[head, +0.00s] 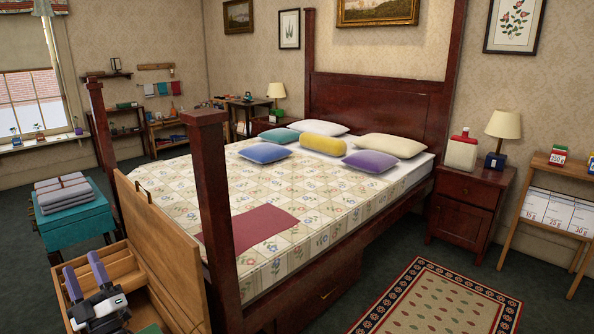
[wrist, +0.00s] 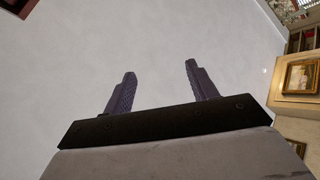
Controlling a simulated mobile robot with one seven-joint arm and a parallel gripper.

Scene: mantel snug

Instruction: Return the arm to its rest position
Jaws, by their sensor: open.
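My gripper (head: 84,272) shows at the lower left of the head view, in front of an open wooden chest. Its two dark fingers point up and stand apart, with nothing between them. In the wrist view my gripper (wrist: 160,82) is also open and empty, its fingers set against a plain pale surface that looks like the ceiling. Most of my arm is out of view.
The chest's raised lid (head: 160,250) stands between my gripper and the bed (head: 300,205). A teal trunk (head: 85,222) with folded grey cloths is behind to the left. The nightstand (head: 468,208) and rug (head: 440,300) are at right. Dark carpet is clear around the rug.

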